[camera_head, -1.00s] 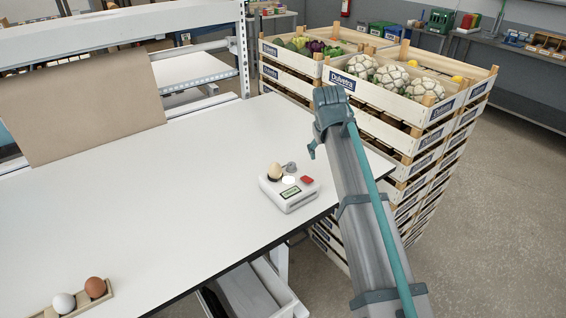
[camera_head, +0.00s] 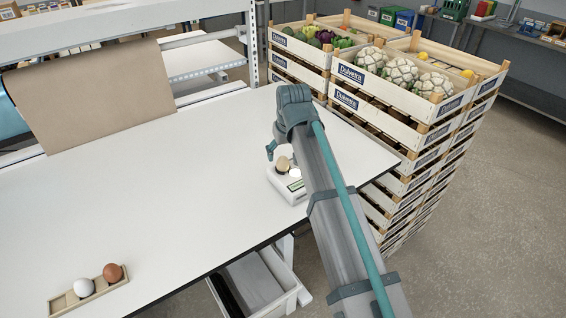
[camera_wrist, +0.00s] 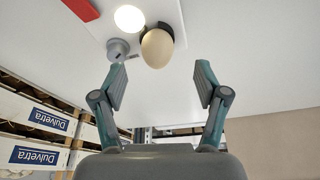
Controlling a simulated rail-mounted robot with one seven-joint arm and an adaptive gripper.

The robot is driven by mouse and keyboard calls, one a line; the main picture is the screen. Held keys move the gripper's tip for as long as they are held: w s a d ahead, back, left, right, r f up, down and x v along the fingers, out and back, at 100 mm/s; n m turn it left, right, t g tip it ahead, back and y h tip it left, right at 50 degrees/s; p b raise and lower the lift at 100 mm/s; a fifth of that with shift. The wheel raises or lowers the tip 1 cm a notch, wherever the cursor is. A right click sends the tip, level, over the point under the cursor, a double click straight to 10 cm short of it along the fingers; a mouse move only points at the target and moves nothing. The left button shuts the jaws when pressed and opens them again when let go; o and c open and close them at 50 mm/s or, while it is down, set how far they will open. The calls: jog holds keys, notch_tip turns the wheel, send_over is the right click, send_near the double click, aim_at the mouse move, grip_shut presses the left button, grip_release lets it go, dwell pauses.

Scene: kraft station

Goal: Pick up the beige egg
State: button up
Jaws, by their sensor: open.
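The beige egg (camera_head: 283,163) sits on the small white device (camera_head: 285,188) near the table's right end. In the wrist view the egg (camera_wrist: 157,48) rests against a dark round holder, beside a grey knob (camera_wrist: 117,49) and a bright round light (camera_wrist: 129,18). My gripper (camera_wrist: 160,85) is open, with its two fingers apart and nothing between them. The egg lies beyond the fingertips, roughly in line with the gap. In the head view my arm covers part of the device, and only part of the gripper (camera_head: 270,150) shows at the arm's end.
A wooden tray (camera_head: 93,297) with a white egg (camera_head: 83,287) and a brown egg (camera_head: 113,272) stands at the table's front left. Stacked vegetable crates (camera_head: 400,120) stand close to the table's right end. The middle of the white table (camera_head: 150,190) is clear.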

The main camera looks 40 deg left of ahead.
aim_at(284, 158)
jog(key=p+x, duration=0.2)
jog(key=x, duration=0.1)
jog(key=shift+w+a+f, duration=0.1)
jog(key=shift+w+f, duration=0.05)
jog(key=shift+w, duration=0.1)
jog(key=shift+x, duration=0.8)
jog(key=c, duration=0.9)
